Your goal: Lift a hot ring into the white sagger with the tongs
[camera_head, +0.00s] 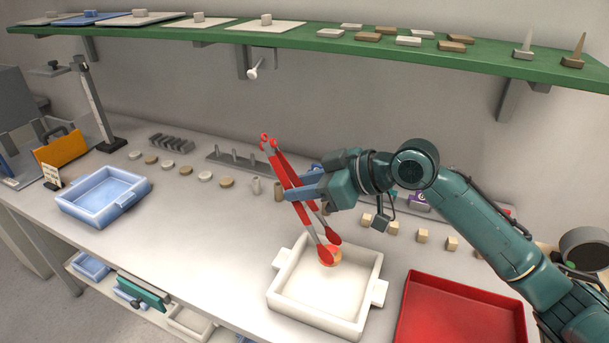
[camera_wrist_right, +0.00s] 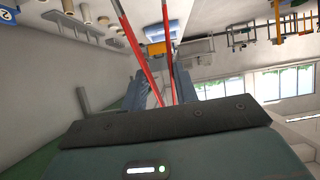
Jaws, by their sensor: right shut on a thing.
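My right gripper (camera_head: 290,190) is shut on the red tongs (camera_head: 299,208), gripping them by the upper arms. The tongs hang tilted, with their tips down inside the white sagger (camera_head: 313,315). An orange, glowing hot ring (camera_head: 331,261) is at the tips, near the sagger's back wall. The tips partly cover it. I cannot tell whether it rests on the sagger floor or hangs just above it. The right wrist view shows the tongs' red arms (camera_wrist_right: 131,40) between my blue fingers, but neither ring nor sagger. My left gripper is not in view.
A red tray (camera_head: 460,310) stands right of the sagger and a blue tray (camera_head: 75,208) at the left. Small pale blocks (camera_head: 422,236) line the bench behind the sagger. A green shelf (camera_head: 330,45) with small parts runs above. The bench left of the sagger is clear.

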